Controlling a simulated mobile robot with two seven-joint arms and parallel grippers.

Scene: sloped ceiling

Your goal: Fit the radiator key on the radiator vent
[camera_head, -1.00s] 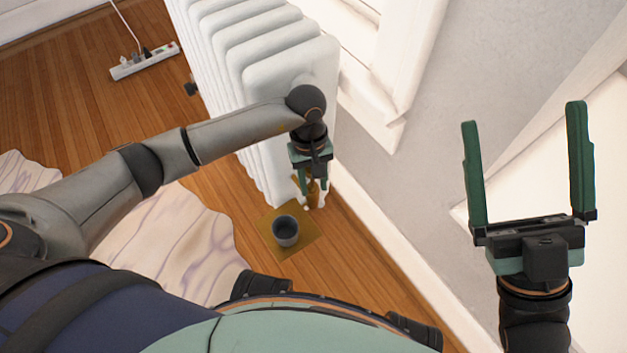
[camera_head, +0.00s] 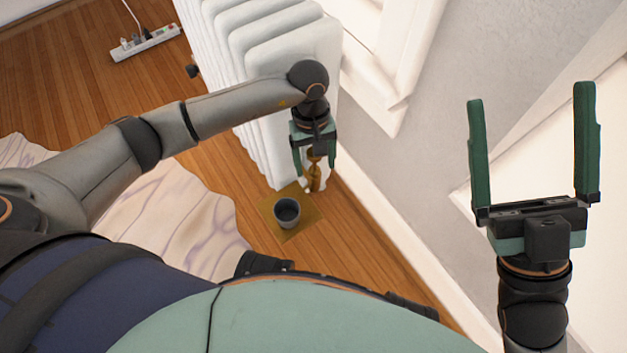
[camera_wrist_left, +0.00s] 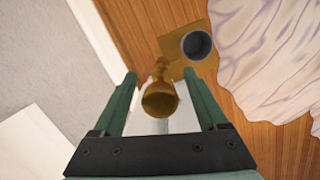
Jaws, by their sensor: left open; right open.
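A brass-coloured fitting (camera_head: 314,178) stands low beside the end of the white radiator (camera_head: 270,45). Its round, wide top (camera_wrist_left: 160,98) shows in the left wrist view. I cannot tell whether this is the vent alone or the key sitting on it. My left gripper (camera_head: 314,165) points down over the brass piece, with one finger on each side and open gaps between; it also shows in the left wrist view (camera_wrist_left: 160,76). No separate key shows elsewhere. My right gripper (camera_head: 530,95) is open and empty, raised at the right.
A dark grey cup (camera_head: 287,212) stands on a brownish-gold square mat (camera_head: 291,236) on the wood floor, close to the fitting. A pale rug (camera_head: 150,215) lies left. A power strip (camera_head: 146,43) is at the back left. The wall and skirting (camera_head: 390,235) run along the right.

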